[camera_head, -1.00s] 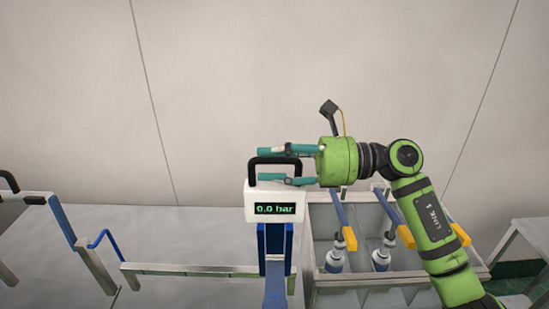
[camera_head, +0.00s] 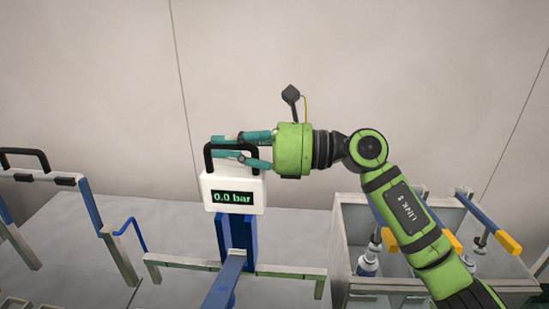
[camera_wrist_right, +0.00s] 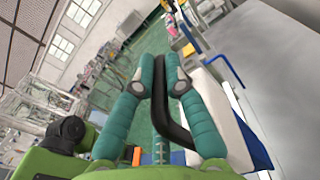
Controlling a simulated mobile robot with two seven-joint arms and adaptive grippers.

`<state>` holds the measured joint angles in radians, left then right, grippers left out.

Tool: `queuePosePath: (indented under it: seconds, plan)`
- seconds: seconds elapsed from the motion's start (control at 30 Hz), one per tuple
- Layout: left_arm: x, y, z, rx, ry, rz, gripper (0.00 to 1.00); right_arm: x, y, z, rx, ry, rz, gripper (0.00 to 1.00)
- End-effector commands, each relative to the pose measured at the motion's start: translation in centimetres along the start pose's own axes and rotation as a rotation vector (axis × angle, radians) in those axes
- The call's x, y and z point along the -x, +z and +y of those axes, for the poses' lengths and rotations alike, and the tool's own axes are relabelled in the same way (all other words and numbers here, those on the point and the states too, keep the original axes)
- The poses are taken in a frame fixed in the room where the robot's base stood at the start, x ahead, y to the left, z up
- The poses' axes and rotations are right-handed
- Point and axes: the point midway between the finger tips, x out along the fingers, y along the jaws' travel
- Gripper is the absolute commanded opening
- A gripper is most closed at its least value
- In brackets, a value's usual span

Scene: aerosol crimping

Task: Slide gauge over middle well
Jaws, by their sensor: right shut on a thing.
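The gauge (camera_head: 233,184) is a white box with a green "0.0 bar" readout and a black handle (camera_head: 208,160). It sits on a blue support (camera_head: 236,232) above the bench. My right gripper (camera_head: 225,147) comes from the right and is shut on the black handle. In the right wrist view the teal fingers (camera_wrist_right: 160,72) close around the black handle bar (camera_wrist_right: 166,110), with the white box beside it. No middle well can be made out; the gauge and its support may cover it. My left gripper is not in view.
A grey compartment crate (camera_head: 350,298) at right holds bottles, such as one silver bottle (camera_head: 368,262). Blue levers with yellow ends (camera_head: 508,243) lie above it. A low metal rail (camera_head: 180,264) runs along the bench under the gauge. A frame with a black handle (camera_head: 25,152) stands at left.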

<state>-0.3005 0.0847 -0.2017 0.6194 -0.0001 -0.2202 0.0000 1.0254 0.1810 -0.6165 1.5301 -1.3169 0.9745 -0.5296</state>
Motion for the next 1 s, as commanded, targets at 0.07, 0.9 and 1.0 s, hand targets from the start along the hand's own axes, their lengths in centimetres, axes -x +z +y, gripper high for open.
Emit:
queuePosePath:
  seconds: [0.07,0.9,1.0]
  plan:
    - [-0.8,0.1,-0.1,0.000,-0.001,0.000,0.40,-2.2,-0.6,0.0,-0.001,0.005,0.011,0.00]
    - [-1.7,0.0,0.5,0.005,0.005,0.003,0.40,-7.7,-0.7,-0.1,-0.005,0.002,0.015,0.29]
    - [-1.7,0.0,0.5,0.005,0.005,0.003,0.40,-7.7,-0.6,-0.1,-0.004,0.001,0.012,0.37]
